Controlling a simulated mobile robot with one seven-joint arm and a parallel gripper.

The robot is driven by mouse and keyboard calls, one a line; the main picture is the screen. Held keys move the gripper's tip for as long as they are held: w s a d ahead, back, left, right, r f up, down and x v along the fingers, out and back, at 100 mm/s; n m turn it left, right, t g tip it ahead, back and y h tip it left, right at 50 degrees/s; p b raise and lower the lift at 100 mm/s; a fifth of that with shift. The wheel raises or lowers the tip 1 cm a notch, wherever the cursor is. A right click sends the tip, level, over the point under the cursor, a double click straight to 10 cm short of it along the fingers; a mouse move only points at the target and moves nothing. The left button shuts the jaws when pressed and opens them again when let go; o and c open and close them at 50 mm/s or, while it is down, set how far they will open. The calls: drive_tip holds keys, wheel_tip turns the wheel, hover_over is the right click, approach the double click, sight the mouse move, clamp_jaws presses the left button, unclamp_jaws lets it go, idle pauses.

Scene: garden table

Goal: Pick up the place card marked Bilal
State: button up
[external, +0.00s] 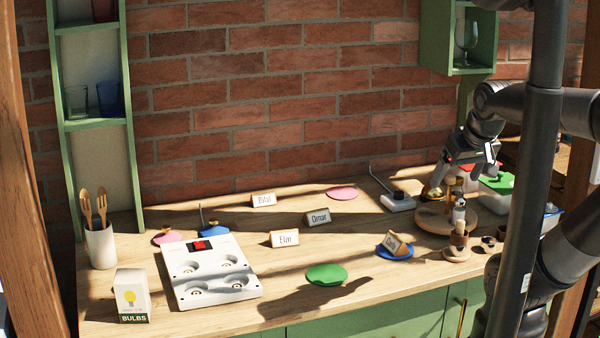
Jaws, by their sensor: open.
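The place card marked Bilal (264,200) stands upright at the back middle of the wooden table, near the brick wall. A card marked Omar (319,217) stands to its right and a little nearer. A card marked Elm or similar (284,239) stands in front of it. Another card (397,245) leans tilted on a blue disc (393,252); its writing is hard to read. My gripper (459,185) is at the right, above the round wooden board, well away from the Bilal card. Its jaws are open, and a gold round object shows beside them.
A round board (430,218) with bottles stands at the right. A white panel (210,272), bulb box (132,296) and utensil cup (101,246) are left. Flat green (326,274) and pink (341,193) discs lie near the cards.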

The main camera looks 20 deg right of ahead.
drive_tip(key=shift+o, duration=0.4)
drive_tip(key=w+a+r, duration=0.2)
drive_tip(key=w+r, duration=0.1)
drive_tip(key=w, duration=0.5)
drive_tip(key=w+a+r, duration=0.1)
drive_tip(key=w+r, duration=0.1)
drive_tip(key=w, duration=0.6)
drive_tip(key=g, duration=0.1)
hover_over(263, 196)
drive_tip(key=s, duration=0.2)
wheel_tip(263, 196, down, 24)
drive_tip(key=shift+s+r, duration=0.1)
drive_tip(key=shift+w+x, duration=0.15)
drive_tip(key=shift+x, duration=1.25)
drive_tip(key=shift+w+x, duration=0.15)
drive_tip(key=shift+x, duration=1.2)
drive_tip(key=shift+a+r, duration=0.1)
drive_tip(key=shift+r, duration=0.05)
